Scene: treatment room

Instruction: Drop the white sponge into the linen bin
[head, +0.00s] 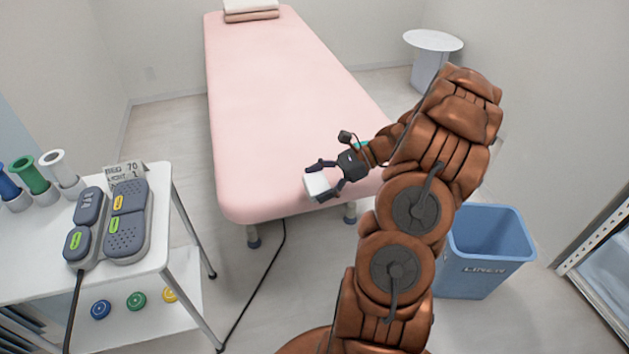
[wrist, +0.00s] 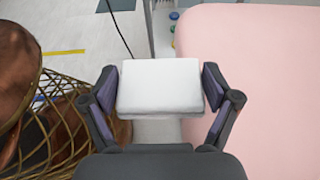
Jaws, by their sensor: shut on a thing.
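The white sponge (head: 317,186) is a small white block held between the fingers of my gripper (head: 326,181), over the near end of the pink bed. In the wrist view the sponge (wrist: 160,87) sits between both fingertips (wrist: 160,90), with a finger against each side. The linen bin (head: 484,252) is a blue open-topped bin marked LINEN, on the floor at the right, apart from the gripper. My arm stands between the gripper and the bin and hides part of the bin's left side.
The pink bed (head: 285,100) fills the middle. A white trolley (head: 150,250) with a grey handset (head: 128,222) and coloured rolls stands at the left. A round side table (head: 433,41) is at the back right. A wicker basket (wrist: 50,120) shows at left in the wrist view.

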